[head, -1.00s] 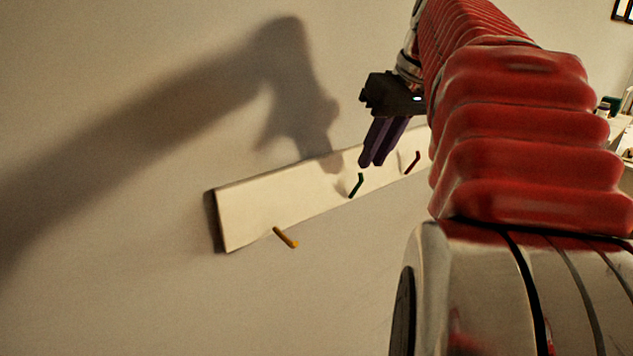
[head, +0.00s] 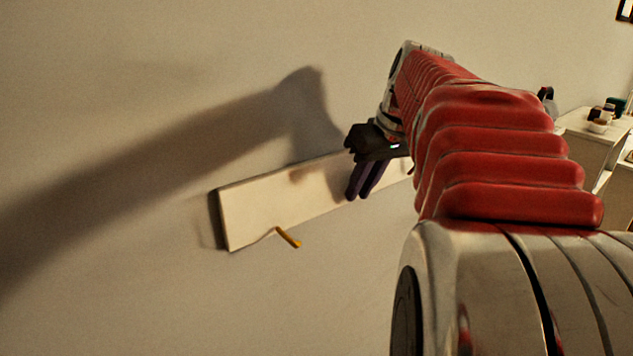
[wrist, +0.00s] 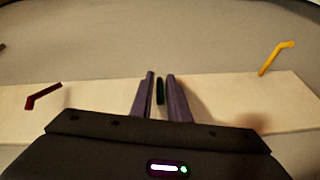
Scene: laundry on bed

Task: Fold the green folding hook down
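The green folding hook (wrist: 160,90) shows in the wrist view as a short dark green strip between my two purple fingers. It stands on the pale board (head: 265,205) on the wall. In the head view my gripper (head: 358,195) hides it. My gripper (wrist: 162,97) is open in front of the board, with a finger on each side of the hook. Narrow gaps seem to show between the hook and the fingers. I cannot tell how deep between the fingers the hook sits.
A yellow hook (head: 288,238) sticks out past the board's lower edge, toward its left end in the head view. A dark red hook (wrist: 42,96) is on the other side of my gripper in the wrist view. A white cabinet (head: 590,140) with small items stands far right.

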